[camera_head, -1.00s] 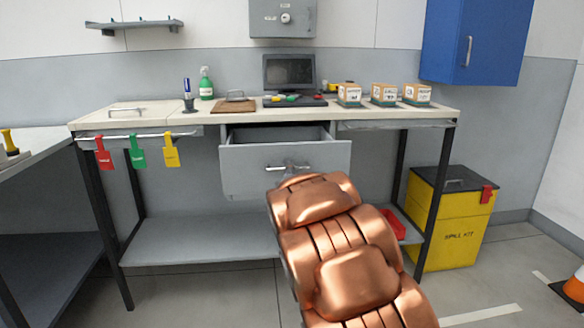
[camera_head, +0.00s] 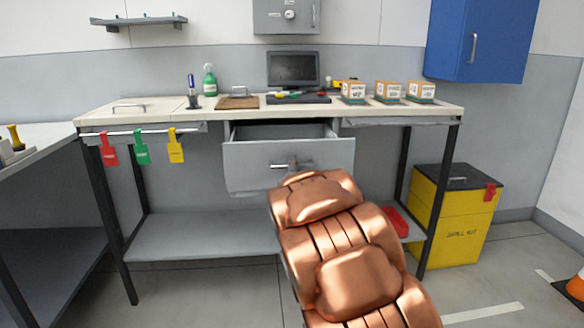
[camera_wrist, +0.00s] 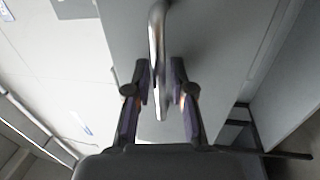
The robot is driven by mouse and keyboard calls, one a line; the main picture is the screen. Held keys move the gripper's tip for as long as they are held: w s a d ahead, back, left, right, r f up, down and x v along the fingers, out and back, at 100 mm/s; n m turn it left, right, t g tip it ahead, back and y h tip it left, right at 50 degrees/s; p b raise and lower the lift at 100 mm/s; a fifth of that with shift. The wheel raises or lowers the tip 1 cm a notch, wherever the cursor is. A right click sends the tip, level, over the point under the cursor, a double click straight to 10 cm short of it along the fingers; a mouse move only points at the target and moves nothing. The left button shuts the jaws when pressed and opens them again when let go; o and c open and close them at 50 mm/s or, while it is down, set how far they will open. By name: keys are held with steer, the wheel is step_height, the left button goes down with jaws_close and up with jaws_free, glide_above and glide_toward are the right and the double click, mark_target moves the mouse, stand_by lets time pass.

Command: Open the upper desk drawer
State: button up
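The upper desk drawer (camera_head: 262,166) is the grey drawer under the middle of the worktop. It is pulled out, and its open inside shows behind the front. Its metal bar handle (camera_head: 285,166) is partly hidden by my arm. In the wrist view the handle (camera_wrist: 157,40) runs between the two fingers of my gripper (camera_wrist: 160,78). The fingers stand apart on either side of the bar, with a narrow gap visible on the right. My gripper is largely hidden behind my copper-coloured arm in the head view.
The worktop (camera_head: 225,114) carries a monitor (camera_head: 292,68), a green bottle (camera_head: 209,80) and small boxes. Coloured tags hang from a rail at left. A yellow spill kit bin (camera_head: 450,215) stands at right. A lower shelf (camera_head: 190,237) spans the bench beneath the drawer.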

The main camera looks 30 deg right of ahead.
steer(key=shift+s+a, duration=0.1)
steer(key=v, duration=0.7)
steer(key=shift+s, duration=0.1)
stand_by(0.4)
